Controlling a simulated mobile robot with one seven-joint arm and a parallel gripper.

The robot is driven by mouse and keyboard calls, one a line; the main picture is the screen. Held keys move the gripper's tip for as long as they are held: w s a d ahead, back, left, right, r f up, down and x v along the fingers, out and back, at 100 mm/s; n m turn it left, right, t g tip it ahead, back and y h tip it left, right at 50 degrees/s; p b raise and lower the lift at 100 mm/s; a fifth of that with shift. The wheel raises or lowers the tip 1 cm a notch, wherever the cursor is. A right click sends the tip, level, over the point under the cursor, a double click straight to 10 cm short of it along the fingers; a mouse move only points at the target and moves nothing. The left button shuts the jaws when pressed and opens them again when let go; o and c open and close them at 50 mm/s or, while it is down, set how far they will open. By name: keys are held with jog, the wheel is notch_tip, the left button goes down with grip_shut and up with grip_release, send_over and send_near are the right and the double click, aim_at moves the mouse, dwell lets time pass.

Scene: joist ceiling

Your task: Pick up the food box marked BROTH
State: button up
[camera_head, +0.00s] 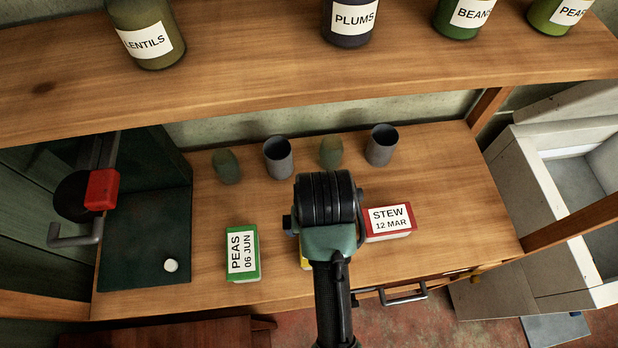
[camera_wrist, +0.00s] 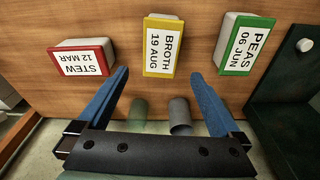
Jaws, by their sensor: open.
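The BROTH box (camera_wrist: 164,46) is yellow with a white label reading BROTH 19 AUG. In the wrist view it lies on the wooden counter at top centre, between and beyond my blue fingertips. In the head view only a small yellow edge (camera_head: 304,258) shows; my arm hides the rest. My gripper (camera_wrist: 160,84) is open and empty, its fingers spread wider than the box, and apart from it. In the head view my arm hides the fingers.
A red STEW box (camera_head: 390,222) and a green PEAS box (camera_head: 243,252) lie either side of BROTH. Grey cups (camera_head: 278,157) and green objects (camera_head: 227,166) stand behind. A shelf (camera_head: 250,75) with jars overhangs the back. A dark green open cabinet (camera_head: 150,215) stands left.

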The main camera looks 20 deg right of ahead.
jog(key=f, duration=0.7)
jog(key=shift+w+d+f, duration=0.2)
jog(key=shift+w, duration=0.2)
jog(key=shift+w+f+p, duration=0.15)
jog(key=shift+f+p, duration=0.05)
jog(key=shift+f, duration=1.15)
jog(key=shift+w+f+p, duration=0.15)
jog(key=shift+f, duration=1.2)
jog(key=shift+r, duration=0.1)
grip_shut()
